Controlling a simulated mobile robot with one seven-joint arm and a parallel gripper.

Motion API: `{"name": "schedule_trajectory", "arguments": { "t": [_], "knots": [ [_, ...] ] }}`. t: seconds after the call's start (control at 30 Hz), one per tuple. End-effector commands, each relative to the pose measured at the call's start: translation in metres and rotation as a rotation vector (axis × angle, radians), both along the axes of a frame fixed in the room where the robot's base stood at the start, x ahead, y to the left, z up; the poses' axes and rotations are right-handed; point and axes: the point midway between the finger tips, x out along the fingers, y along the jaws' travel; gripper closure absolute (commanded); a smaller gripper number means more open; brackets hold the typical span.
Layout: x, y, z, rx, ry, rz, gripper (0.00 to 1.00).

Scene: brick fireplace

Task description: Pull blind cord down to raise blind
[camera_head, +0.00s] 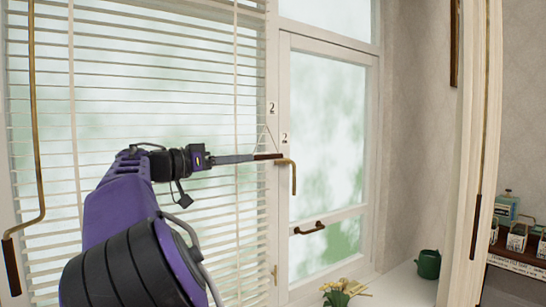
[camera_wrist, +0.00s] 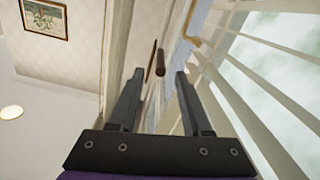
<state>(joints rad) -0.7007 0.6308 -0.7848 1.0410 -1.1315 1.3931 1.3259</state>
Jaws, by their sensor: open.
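The white slatted blind (camera_head: 150,120) hangs lowered over the left window in the head view. Vertical light cords (camera_head: 236,100) run down its front; I cannot tell which one is the pull cord. My gripper (camera_head: 252,158) reaches right across the blind's right edge. In the wrist view my gripper (camera_wrist: 156,76) is open, its two dark fingers apart. A dark brown grip (camera_wrist: 160,62) shows between and beyond the fingertips, apart from both. In the head view a brown grip (camera_head: 268,156) at the fingertips lines up with a bent brass handle (camera_head: 293,178); whether they touch is unclear.
A white-framed window (camera_head: 325,145) with a lower brown handle (camera_head: 309,228) stands to the right. Another brass rod (camera_head: 33,110) with a brown grip hangs at far left. A green pot (camera_head: 428,264) and yellow flowers (camera_head: 342,291) stand low on the sill. Shelf goods (camera_head: 517,235) are at far right.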

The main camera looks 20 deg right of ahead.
Motion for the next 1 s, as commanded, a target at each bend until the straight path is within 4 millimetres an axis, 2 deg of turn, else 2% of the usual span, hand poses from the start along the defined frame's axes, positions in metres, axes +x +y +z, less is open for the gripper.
{"name": "schedule_trajectory", "arguments": {
  "t": [0.03,0.3,0.5,0.7,0.93,0.97,1.0],
  "knots": [
    [0.002,-0.013,0.001,0.0,0.0,-0.004,0.52],
    [0.015,-0.069,0.002,-0.001,0.001,-0.003,0.52],
    [0.022,-0.097,0.001,0.0,0.0,-0.001,0.52],
    [0.024,-0.107,0.001,0.0,-0.001,0.001,0.52],
    [0.024,-0.108,0.001,0.001,-0.001,0.002,0.52],
    [0.024,-0.108,0.001,0.001,-0.001,0.002,0.53],
    [0.024,-0.108,0.001,0.0,0.0,0.002,0.6]
  ]
}}
